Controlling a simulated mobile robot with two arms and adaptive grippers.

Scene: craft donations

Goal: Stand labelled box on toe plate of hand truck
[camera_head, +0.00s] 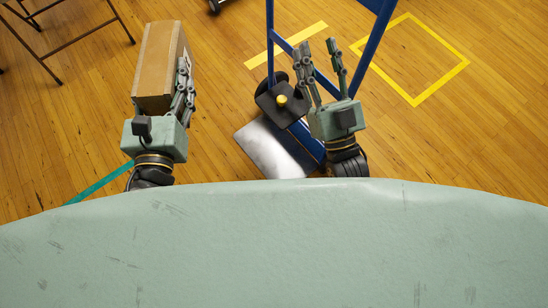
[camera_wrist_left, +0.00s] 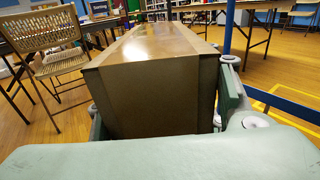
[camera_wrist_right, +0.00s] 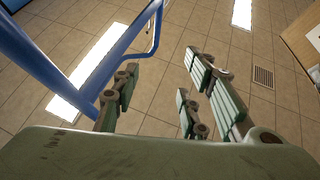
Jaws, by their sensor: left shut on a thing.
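A brown cardboard box (camera_head: 160,68) is held in my left gripper (camera_head: 167,104), whose fingers are on its two sides. In the left wrist view the box (camera_wrist_left: 155,95) fills the space between the fingers. A pale patch, perhaps the label, shows on its right side in the head view. The blue hand truck (camera_head: 270,35) stands right of the box, with its silver toe plate (camera_head: 268,150) bare where visible and partly hidden by my body. My right gripper (camera_head: 318,52) is open and empty, over the truck's frame. In the right wrist view a blue rail (camera_wrist_right: 50,60) lies left of its fingers.
A black part with a yellow knob (camera_head: 281,99) sits on the truck between box and right gripper. Yellow tape marks a square (camera_head: 440,90) on the wooden floor at right. A folding chair (camera_wrist_left: 50,60) stands left of the box. Floor between box and truck is clear.

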